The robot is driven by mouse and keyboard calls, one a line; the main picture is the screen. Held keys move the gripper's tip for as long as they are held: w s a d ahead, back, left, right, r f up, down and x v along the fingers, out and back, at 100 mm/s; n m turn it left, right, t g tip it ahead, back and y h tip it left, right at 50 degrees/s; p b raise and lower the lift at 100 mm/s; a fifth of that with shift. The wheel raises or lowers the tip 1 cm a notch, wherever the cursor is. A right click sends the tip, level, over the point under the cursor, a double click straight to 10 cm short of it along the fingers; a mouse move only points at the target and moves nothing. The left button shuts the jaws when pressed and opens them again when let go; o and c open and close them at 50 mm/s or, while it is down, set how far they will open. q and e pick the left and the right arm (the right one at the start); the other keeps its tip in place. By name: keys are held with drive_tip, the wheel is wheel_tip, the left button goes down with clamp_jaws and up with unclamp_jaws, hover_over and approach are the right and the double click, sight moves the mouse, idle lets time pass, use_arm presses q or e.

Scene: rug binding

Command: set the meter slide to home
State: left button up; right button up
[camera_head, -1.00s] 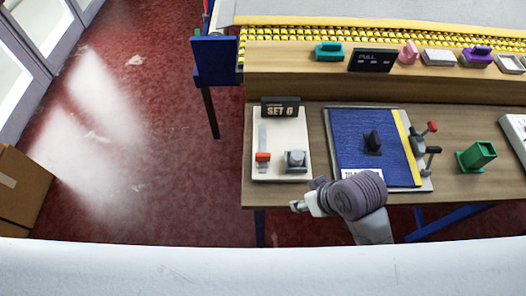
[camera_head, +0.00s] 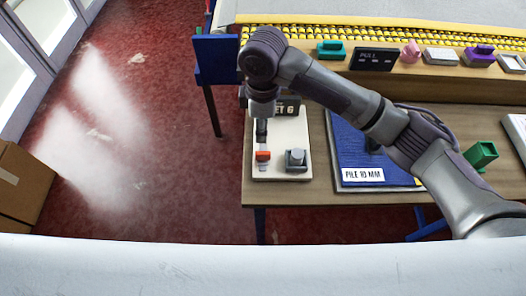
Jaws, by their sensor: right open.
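The meter slide is an orange block (camera_head: 263,156) near the lower end of an upright track on a white panel (camera_head: 296,133). A grey knob (camera_head: 296,160) stands to its right on the same panel. A dark sign (camera_head: 291,107) at the panel's top, ending in "ET 6", is partly covered by my arm. My right gripper (camera_head: 262,138) points down over the track, just above the orange block in the picture. It is open, with its fingers small and dark; I cannot tell whether they touch the block. My left gripper is out of view.
A blue pile board (camera_head: 350,150) labelled "PILE 10 MM" lies to the right, partly under my right arm. A green holder (camera_head: 481,154) stands farther right. A raised wooden shelf (camera_head: 480,86) with small coloured items runs behind.

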sight(263, 153)
drive_tip(key=f, duration=0.4)
drive_tip(key=f+p, duration=0.1)
drive_tip(key=f, duration=0.8)
drive_tip(key=shift+w+d+f+p, duration=0.15)
drive_tip(key=shift+w+p, duration=0.1)
drive_tip(key=shift+p, duration=0.15)
clamp_jaws()
